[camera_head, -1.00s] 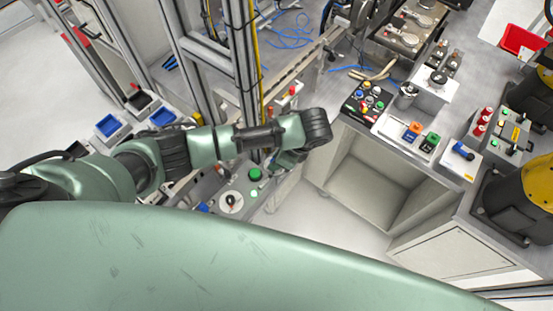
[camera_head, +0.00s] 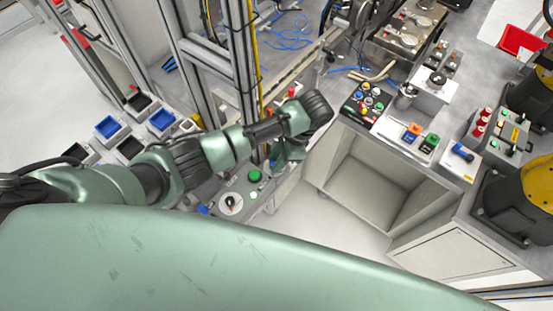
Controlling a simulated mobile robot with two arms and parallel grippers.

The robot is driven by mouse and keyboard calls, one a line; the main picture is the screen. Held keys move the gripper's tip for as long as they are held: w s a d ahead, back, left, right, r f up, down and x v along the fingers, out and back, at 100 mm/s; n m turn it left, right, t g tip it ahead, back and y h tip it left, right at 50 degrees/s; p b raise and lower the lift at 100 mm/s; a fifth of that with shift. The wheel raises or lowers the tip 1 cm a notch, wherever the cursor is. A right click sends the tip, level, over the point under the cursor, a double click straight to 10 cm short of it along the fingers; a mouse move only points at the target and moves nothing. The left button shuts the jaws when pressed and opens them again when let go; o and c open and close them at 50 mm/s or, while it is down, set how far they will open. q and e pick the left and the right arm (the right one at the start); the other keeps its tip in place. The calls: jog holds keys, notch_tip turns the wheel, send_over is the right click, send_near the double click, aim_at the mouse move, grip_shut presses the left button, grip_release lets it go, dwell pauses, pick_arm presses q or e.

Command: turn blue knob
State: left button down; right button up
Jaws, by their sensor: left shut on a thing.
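My left arm comes in from the left. Its black wrist bends down to my left gripper (camera_head: 280,168), beside the grey panel with the green button (camera_head: 254,175). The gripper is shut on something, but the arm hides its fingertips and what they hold. A blue knob (camera_head: 462,151) lies tilted on a white box (camera_head: 459,168) at the right, well apart from the gripper. Another small blue part (camera_head: 203,208) shows at the left edge of the grey panel; I cannot tell whether it is a knob. My right gripper is not in view.
A black button box (camera_head: 365,103) and a white box with orange and green switches (camera_head: 410,138) stand on the bench. An open cabinet (camera_head: 375,185) is below. A metal post (camera_head: 243,70) stands behind my wrist. Blue and black bins (camera_head: 108,127) are at the left.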

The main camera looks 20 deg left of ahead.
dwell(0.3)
pick_arm(q)
jog(key=c, duration=1.5)
grip_release()
jog(key=shift+o, duration=0.2)
jog(key=shift+r, duration=0.2)
jog(key=v, duration=0.7)
jog(key=shift+r, duration=0.15)
